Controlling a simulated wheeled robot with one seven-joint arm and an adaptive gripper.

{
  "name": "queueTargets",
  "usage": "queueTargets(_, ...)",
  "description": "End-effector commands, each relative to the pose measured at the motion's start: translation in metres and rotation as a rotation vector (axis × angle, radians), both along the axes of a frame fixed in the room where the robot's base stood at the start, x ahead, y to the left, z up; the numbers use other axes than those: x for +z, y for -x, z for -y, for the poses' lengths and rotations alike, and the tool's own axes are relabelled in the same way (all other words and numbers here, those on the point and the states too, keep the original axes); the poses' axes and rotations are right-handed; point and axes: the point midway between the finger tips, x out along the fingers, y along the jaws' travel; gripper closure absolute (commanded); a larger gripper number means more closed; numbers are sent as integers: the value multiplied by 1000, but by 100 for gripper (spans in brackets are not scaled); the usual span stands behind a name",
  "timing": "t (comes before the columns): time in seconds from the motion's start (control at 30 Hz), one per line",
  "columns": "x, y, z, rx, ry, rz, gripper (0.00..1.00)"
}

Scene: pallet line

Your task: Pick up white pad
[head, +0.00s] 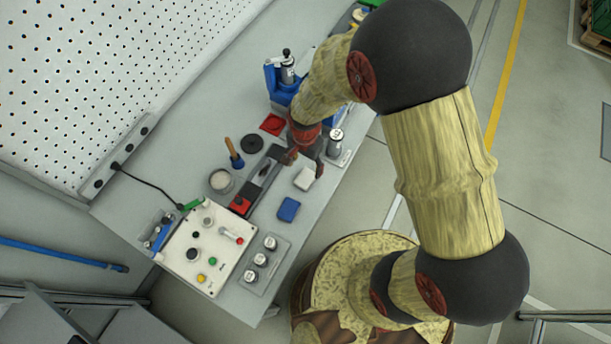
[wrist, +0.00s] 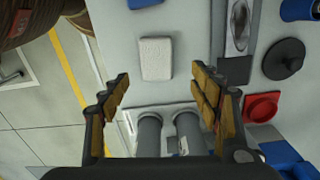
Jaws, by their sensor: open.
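The white pad (head: 304,179) is a small rectangular block lying flat on the grey bench, near its right edge. In the wrist view the white pad (wrist: 156,59) lies just past the fingertips, roughly centred between them. My gripper (head: 305,163) is open and empty over the bench, close to the pad. In the wrist view its two fingers (wrist: 161,78) stand wide apart, with nothing between the tips. The pad looks apart from both fingers; the height of the gripper above it is hard to tell.
A blue pad (head: 289,208) lies near the white pad. A dark tray with a metal part (wrist: 238,28) is to its right in the wrist view. Grey cylinders (wrist: 150,135) stand near the gripper. A red dish (head: 272,124) and black disc (head: 252,144) lie farther off.

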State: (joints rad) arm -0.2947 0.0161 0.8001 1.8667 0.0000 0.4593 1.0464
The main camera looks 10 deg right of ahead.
Motion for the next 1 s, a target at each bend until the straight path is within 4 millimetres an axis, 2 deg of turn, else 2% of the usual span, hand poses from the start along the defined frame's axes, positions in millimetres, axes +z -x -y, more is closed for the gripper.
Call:
queueTargets(0.37,-47,11,0,2,2,-3,37)
queueTargets(0.5,-61,9,0,2,1,-1,37)
queueTargets(0.8,-64,9,0,2,-1,1,37)
queueTargets(1.0,-64,9,0,2,-1,1,48)
